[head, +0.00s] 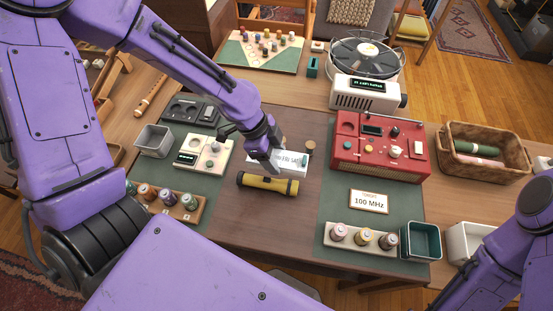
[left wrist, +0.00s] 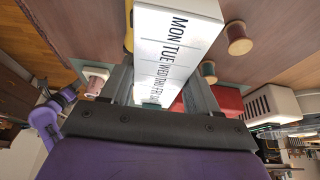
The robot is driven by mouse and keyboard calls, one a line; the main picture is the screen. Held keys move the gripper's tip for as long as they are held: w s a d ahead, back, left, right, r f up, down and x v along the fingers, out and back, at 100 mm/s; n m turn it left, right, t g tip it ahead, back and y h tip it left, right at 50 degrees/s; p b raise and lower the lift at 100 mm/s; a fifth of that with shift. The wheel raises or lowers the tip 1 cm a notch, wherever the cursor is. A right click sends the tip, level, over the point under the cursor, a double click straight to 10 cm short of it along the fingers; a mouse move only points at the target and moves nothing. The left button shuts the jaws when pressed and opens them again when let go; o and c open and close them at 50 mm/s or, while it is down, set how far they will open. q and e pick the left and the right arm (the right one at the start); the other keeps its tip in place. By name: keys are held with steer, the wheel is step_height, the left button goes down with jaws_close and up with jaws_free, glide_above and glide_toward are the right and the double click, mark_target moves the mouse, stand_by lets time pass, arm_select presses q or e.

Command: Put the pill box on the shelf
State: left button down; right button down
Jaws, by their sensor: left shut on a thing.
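The pill box (head: 293,161) is white with dark day letters and is in the middle of the brown table in the head view. In the left wrist view the pill box (left wrist: 178,45) fills the space between the fingers, with MON and TUE easiest to read. My left gripper (head: 273,165) is shut on it from above, at its left part; the fingers also show in the left wrist view (left wrist: 160,95). I cannot tell whether the box touches the table. My right arm shows at the lower right, but its gripper is out of view. I cannot pick out the shelf.
A yellow flashlight (head: 267,184) lies just in front of the pill box. A wooden spool (head: 311,146) and a teal spool (head: 304,160) stand close by. A red radio (head: 380,146) is to the right, a cream device (head: 203,154) to the left. Bare table lies in front.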

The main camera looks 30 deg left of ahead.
mark_target(276, 153)
arm_select(q)
steer(key=w+f, duration=0.1)
steer(key=w+a+f, duration=0.1)
steer(key=f, duration=0.1)
steer(key=w+f, duration=0.1)
steer(key=shift+w+a+f, duration=0.25)
steer(key=shift+f, duration=0.05)
steer(key=shift+f+p, duration=0.4)
steer(key=shift+f, duration=1.05)
steer(key=shift+f, duration=0.1)
steer(key=c, duration=0.5)
jaws_free()
steer(key=shift+c, duration=0.2)
